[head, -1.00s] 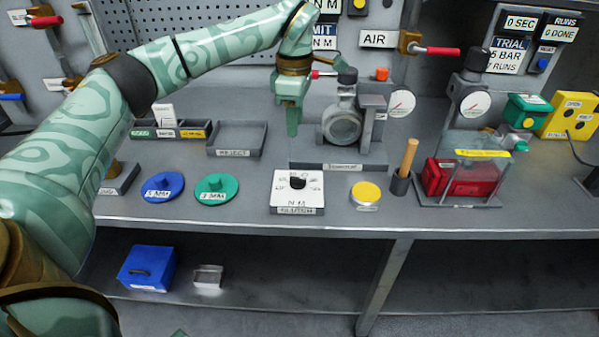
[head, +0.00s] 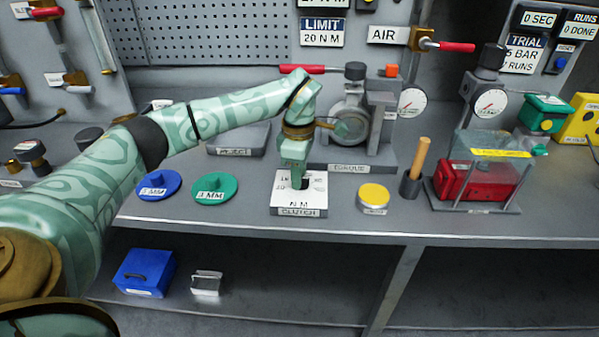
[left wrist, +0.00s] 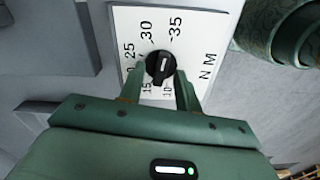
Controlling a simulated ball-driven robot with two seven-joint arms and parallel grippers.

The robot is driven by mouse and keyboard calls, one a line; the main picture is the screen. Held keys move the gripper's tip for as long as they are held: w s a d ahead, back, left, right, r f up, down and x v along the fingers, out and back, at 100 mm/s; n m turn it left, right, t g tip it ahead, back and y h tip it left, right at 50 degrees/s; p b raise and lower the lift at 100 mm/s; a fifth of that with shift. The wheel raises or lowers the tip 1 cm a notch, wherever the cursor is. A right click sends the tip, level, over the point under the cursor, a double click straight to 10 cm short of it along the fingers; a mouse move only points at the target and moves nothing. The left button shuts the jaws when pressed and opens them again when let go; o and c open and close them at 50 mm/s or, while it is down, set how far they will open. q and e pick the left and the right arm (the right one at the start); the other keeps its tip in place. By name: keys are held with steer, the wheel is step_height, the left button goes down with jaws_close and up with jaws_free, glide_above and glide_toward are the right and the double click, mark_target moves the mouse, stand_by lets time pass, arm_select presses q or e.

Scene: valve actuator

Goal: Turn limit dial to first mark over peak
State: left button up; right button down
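The limit dial is a black knob (left wrist: 160,67) on a white clutch box (head: 299,202) marked N M, with a printed scale around it; 25, 30 and 35 read clearly in the left wrist view. The limit display (head: 323,32) reads 20 N M. Another N M display (head: 323,3) above it is cut off, so its value is not sure. My left gripper (head: 296,181) points down over the box. In the left wrist view its fingers (left wrist: 159,82) stand open on either side of the knob, with a slight gap. My right gripper is not in view.
The torque unit (head: 350,120) stands behind the box. A yellow-topped disc (head: 373,196) and a wooden handle in a cup (head: 418,160) are to its right. Green (head: 215,188) and blue (head: 160,184) discs lie to its left. The bench front edge is close.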

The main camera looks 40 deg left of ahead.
arm_select(q)
jaws_close()
steer(key=shift+r, duration=0.1)
